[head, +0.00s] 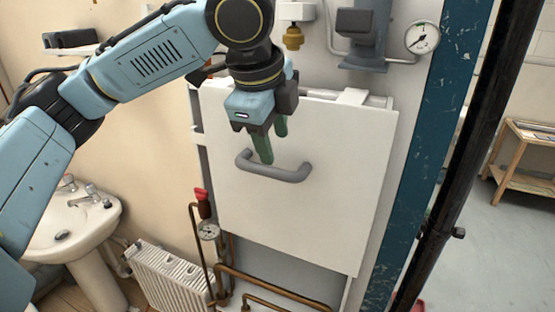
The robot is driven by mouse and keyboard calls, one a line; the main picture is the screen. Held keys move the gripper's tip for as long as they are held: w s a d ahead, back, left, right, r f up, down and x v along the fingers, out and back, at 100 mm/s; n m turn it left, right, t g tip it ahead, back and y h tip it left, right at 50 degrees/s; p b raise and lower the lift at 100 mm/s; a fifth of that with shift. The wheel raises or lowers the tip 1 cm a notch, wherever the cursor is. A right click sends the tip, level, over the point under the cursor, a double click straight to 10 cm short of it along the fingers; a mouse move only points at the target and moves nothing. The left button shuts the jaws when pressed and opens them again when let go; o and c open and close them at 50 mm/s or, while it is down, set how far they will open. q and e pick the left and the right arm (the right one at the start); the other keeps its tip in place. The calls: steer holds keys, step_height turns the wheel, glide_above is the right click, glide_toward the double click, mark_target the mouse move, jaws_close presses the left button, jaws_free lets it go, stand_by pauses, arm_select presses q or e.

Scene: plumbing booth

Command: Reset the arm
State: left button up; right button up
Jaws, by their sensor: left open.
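My left arm comes in from the left, and my left gripper (271,146) points down in front of the white panel (300,220). Its two green fingers are apart. The grey curved handle (280,174) on the panel is right by the fingertips. One finger overlaps the handle's left part in the picture; I cannot tell whether it touches. Nothing shows held between the fingers. My right gripper is out of view.
A pressure gauge (422,37) and a grey pump-like unit (362,35) are above the panel. Copper pipes (270,285) with a red-handled valve (202,198) run below and left. A sink (75,222) and radiator (170,275) stand left. A black post (470,150) rises at right.

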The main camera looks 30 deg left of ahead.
arm_select(q)
steer(key=v, duration=0.6)
steer(key=s+d+f+n+h, duration=0.1)
steer(key=d+f+n+h, duration=0.35)
steer(key=f, duration=1.05)
steer(key=s+d+f+n, duration=0.1)
steer(key=d+f, duration=0.6)
steer(key=f, duration=0.7)
steer(key=s+a+f+n+y, duration=0.4)
steer(key=s+a+f+n, duration=0.7)
steer(key=s+f, duration=0.5)
step_height(320, 180, down, 33)
steer(key=s+a+m+g+b, duration=0.1)
steer(key=s+m+g+b, duration=0.15)
steer(key=b, duration=0.65)
steer(key=s+a+f+b, duration=0.1)
steer(key=s+f+b, duration=0.2)
steer(key=s+f, duration=0.5)
steer(key=s+a+f+b, duration=0.2)
steer(key=s+f+b, duration=0.2)
steer(key=s+f, duration=0.4)
step_height(320, 180, down, 6)
steer(key=shift+s+f+n+g, duration=0.15)
steer(key=shift+s+n+g, duration=0.15)
steer(key=shift+n+g, duration=0.1)
